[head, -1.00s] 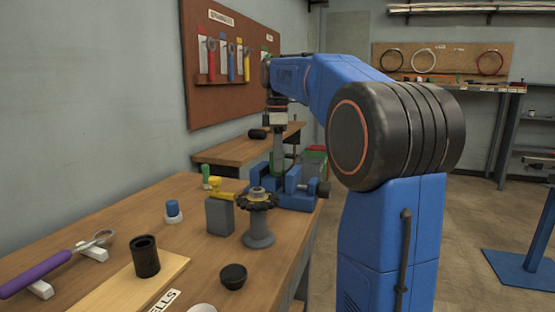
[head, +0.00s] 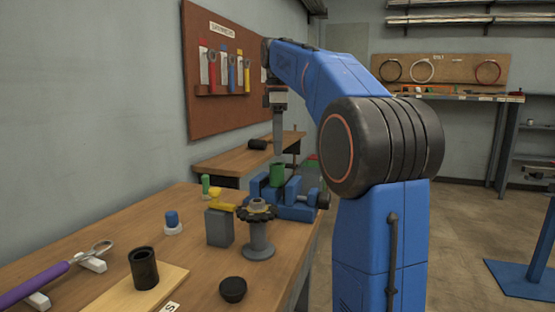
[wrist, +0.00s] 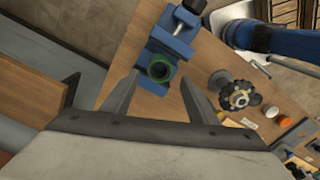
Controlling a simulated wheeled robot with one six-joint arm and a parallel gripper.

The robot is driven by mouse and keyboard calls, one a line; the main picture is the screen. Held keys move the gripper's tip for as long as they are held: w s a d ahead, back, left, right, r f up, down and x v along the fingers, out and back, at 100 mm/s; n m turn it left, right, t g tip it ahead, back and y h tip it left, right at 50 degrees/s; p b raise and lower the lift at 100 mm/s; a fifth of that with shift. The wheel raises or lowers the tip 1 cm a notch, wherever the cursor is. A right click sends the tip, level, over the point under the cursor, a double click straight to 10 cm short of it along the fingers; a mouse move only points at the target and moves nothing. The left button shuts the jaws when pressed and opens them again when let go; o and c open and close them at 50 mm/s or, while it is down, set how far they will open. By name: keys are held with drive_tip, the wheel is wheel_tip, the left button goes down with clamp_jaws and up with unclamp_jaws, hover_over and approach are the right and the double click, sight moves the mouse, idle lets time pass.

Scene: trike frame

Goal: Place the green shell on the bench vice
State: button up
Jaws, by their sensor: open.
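The green shell (head: 277,175) is an open green cup standing upright on the blue bench vice (head: 296,207), at its jaws. In the wrist view the round rim of the green shell (wrist: 160,71) shows from above, on the blue vice (wrist: 172,45). My gripper (head: 278,153) is above the shell in the head view. In the wrist view its two fingers (wrist: 153,92) are spread apart with nothing between them, and the shell appears just beyond their tips.
A gear on a grey stand (head: 258,230) and a grey block with a yellow part (head: 219,225) stand close to the vice. A black cylinder (head: 143,268) is on a wooden board, with a small black cup (head: 233,289) nearby. A small green-topped piece (head: 206,184) stands behind.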

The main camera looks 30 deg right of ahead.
drive_tip(key=shift+r, duration=1.8)
drive_tip(key=shift+s, duration=0.1)
